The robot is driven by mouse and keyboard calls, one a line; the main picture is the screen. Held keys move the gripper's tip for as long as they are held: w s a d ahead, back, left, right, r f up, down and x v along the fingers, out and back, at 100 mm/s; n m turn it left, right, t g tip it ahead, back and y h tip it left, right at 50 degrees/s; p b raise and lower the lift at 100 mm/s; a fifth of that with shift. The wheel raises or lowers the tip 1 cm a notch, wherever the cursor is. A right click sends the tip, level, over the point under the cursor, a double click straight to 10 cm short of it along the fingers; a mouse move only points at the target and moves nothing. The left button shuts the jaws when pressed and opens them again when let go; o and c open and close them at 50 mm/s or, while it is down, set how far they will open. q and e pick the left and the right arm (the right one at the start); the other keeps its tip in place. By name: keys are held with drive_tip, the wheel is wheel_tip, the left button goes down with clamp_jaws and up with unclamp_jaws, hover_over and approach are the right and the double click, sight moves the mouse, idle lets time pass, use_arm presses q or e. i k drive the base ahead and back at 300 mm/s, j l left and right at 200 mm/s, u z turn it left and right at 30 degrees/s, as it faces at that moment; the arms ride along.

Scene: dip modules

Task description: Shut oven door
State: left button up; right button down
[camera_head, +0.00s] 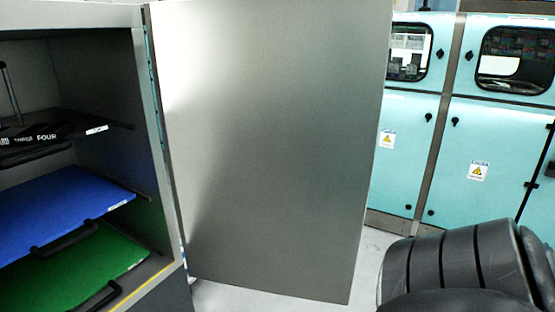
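The oven door (268,150) is a large grey metal panel that stands open, hinged at the right edge of the oven's opening. The oven (90,75) is at the left, and its inside shows. Part of my own dark arm shows at the lower right, in front of the floor. No fingertips of either gripper are in view. I see no contact between my arm and the door.
Inside the oven are a black tray (60,125), a blue tray (60,207) and a green tray (85,262), with dark handles at the front. Teal cabinets (470,135) stand behind at the right. Pale floor (375,250) shows between door and cabinets.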

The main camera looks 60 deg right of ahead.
sight(269, 111)
drive_tip(key=k+l+u, duration=0.1)
drive_tip(key=l, duration=0.35)
drive_tip(key=k+l+u, duration=0.15)
drive_tip(key=l, duration=0.3)
drive_tip(key=k+l+u, duration=0.1)
drive_tip(key=l, duration=0.3)
drive_tip(key=k+l+u, duration=0.1)
drive_tip(key=k+l, duration=0.15)
drive_tip(key=l, duration=0.15)
drive_tip(key=k+l+u, duration=0.15)
drive_tip(key=l, duration=0.25)
drive_tip(key=k+l+u, duration=0.1)
drive_tip(key=k+l, duration=0.2)
drive_tip(key=l+u, duration=0.1)
drive_tip(key=l, duration=0.35)
drive_tip(key=k+l+u, duration=0.1)
drive_tip(key=l, duration=0.4)
drive_tip(key=l+u, duration=0.1)
drive_tip(key=l, duration=0.35)
drive_tip(key=i+l+u, duration=0.1)
drive_tip(key=l, duration=0.3)
drive_tip(key=i+l, duration=0.2)
drive_tip(key=l, duration=0.2)
